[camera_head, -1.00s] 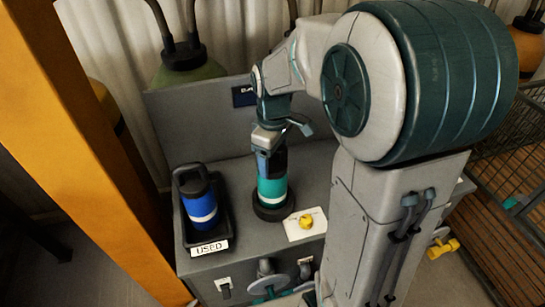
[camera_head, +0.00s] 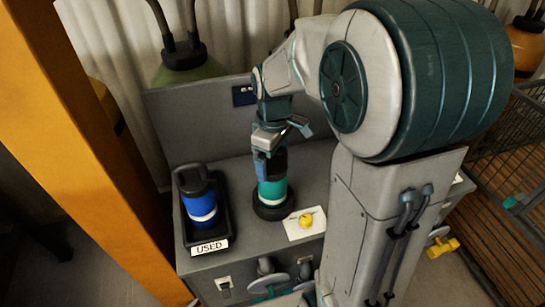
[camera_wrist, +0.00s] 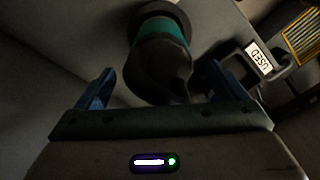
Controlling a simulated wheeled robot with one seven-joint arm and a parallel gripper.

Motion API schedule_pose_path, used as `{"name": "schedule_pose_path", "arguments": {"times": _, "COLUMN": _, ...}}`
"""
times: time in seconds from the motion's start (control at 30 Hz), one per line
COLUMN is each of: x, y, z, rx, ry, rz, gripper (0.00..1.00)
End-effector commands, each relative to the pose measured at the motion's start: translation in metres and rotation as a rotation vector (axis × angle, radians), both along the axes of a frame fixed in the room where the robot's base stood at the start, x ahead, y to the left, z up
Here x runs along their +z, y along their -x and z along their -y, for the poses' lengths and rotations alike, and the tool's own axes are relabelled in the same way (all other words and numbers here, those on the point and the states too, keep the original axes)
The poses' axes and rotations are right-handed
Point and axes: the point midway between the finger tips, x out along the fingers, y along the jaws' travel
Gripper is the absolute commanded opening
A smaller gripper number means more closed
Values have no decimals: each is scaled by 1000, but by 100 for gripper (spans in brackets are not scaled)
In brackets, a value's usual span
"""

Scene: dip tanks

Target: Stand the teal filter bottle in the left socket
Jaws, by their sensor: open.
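The teal filter bottle (camera_head: 272,190) stands upright in a black ring-shaped socket (camera_head: 273,211) on the grey bench. It has a teal body, a white band and a dark top. My gripper (camera_head: 267,150) is just above it, pointing down at its dark top. In the wrist view the bottle (camera_wrist: 163,38) lies ahead, between and beyond the blue fingers of my gripper (camera_wrist: 165,88). The fingers are spread wide and do not touch the bottle. My arm hides part of the bench to the right.
A blue bottle (camera_head: 201,205) stands in a black tray (camera_head: 222,232) labelled USED, left of the socket. A yellow knob (camera_head: 305,220) on a white plate sits right of the socket. A back panel (camera_head: 190,118) rises behind. An orange post (camera_head: 90,150) stands at left.

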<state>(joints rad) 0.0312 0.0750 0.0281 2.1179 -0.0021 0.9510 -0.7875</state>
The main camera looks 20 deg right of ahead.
Motion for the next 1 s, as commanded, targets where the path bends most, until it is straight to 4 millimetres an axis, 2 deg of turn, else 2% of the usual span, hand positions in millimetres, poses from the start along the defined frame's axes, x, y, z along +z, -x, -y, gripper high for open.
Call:
{"name": "schedule_pose_path", "arguments": {"times": 0.3, "x": 67, "y": -2, "z": 0, "rx": 0, "ry": 0, "rz": 8, "gripper": 92}}
{"name": "schedule_pose_path", "arguments": {"times": 0.53, "x": 105, "y": -1, "z": 0, "rx": 0, "ry": -1, "rz": 5, "gripper": 92}}
{"name": "schedule_pose_path", "arguments": {"times": 0.67, "x": 115, "y": 0, "z": 0, "rx": -4, "ry": 0, "rz": 4, "gripper": 92}}
{"name": "schedule_pose_path", "arguments": {"times": 0.77, "x": 116, "y": 10, "z": 0, "rx": -50, "ry": 1, "rz": 20, "gripper": 92}}
{"name": "schedule_pose_path", "arguments": {"times": 0.87, "x": 109, "y": 33, "z": 0, "rx": -165, "ry": -2, "rz": 59, "gripper": 92}}
{"name": "schedule_pose_path", "arguments": {"times": 1.0, "x": 92, "y": 75, "z": 0, "rx": -393, "ry": -21, "rz": 132, "gripper": 92}}
